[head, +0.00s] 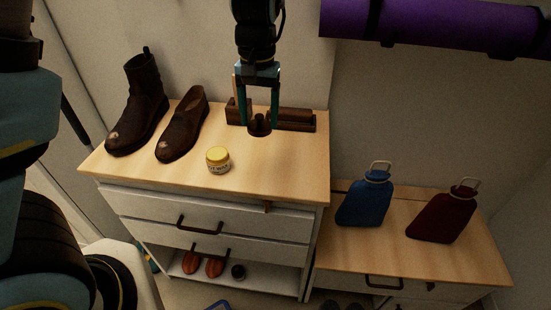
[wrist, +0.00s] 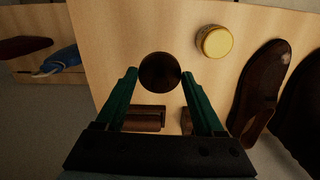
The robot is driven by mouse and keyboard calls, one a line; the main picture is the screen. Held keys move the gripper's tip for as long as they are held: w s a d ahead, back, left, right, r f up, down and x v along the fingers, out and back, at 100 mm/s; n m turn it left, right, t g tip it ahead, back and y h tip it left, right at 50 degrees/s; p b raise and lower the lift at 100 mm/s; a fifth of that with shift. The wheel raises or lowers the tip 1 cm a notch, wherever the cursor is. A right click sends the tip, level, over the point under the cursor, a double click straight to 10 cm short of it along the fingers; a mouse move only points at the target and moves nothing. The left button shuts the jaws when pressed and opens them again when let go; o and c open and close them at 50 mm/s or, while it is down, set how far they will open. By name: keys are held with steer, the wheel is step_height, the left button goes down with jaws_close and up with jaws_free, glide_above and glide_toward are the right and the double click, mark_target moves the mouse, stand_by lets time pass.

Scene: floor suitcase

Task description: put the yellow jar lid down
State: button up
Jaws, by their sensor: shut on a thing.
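The yellow jar lid (head: 217,153) sits on top of a small jar with a pale label (head: 219,168), which stands on the wooden dresser top. The lid also shows in the wrist view (wrist: 216,42), up and right of my fingers and apart from them. My gripper (head: 260,122) is above the dresser, right of and behind the jar. It is shut on a dark brown round object (wrist: 160,71), which shows between the fingertips and is not yellow. Whether this object touches the dresser top (head: 290,165) is hard to tell.
Brown wooden blocks (head: 291,119) lie behind my gripper. The dresser's front right is clear. A lower cabinet on the right holds a blue bottle (head: 365,203) and a dark red bottle (head: 442,217).

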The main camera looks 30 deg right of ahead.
steer(key=s+d+f+m, duration=0.2)
steer(key=s+d+m, duration=0.1)
steer(key=s+d, duration=0.1)
steer(key=p, duration=0.1)
glide_above(284, 167)
step_height(284, 167, down, 5)
steer(key=shift+w+f, duration=0.1)
steer(key=shift+f+p, duration=0.4)
steer(key=shift+f, duration=1.85)
steer(key=shift+f, duration=0.15)
steer(key=o, duration=1.3)
step_height(284, 167, up, 12)
steer(key=shift+r+b, duration=0.2)
steer(key=shift+b, duration=0.95)
